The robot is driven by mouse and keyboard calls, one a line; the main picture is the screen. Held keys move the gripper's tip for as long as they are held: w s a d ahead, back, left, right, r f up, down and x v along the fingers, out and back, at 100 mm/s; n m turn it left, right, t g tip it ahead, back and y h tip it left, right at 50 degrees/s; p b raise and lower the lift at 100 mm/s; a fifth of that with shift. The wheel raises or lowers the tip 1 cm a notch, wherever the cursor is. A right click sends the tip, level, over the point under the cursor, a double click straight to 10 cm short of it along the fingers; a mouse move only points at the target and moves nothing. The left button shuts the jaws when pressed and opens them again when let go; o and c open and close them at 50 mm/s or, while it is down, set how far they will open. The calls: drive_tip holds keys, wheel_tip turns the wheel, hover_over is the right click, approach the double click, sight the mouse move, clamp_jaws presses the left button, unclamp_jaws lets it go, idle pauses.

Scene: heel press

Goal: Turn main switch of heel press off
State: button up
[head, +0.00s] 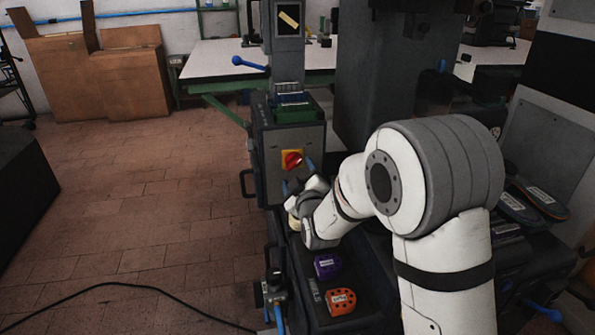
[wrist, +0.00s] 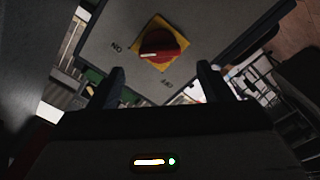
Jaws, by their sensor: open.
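The main switch (head: 293,160) is a red rotary knob on a yellow plate, set on the grey front panel of the heel press (head: 268,140). In the wrist view the red knob (wrist: 160,46) shows at upper middle, with a white mark on it and the panel letters "NO" to its left; another label at lower right is too blurred to read surely. My gripper (wrist: 160,88) is open and empty. Its two fingers point towards the panel, below the knob in the wrist view and apart from it. In the head view my arm partly hides the gripper, just below the switch.
A purple block (head: 327,266) and an orange block (head: 341,301) lie on the dark ledge below my arm. A blue-knobbed lever (head: 250,63) sticks out left of the press. A black cable (head: 150,289) runs over the floor. The floor at left is mostly free.

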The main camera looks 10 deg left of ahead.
sight(295, 164)
drive_tip(key=shift+x, duration=2.25)
drive_tip(key=shift+c, duration=0.3)
drive_tip(key=shift+d, duration=0.1)
drive_tip(key=c, duration=0.9)
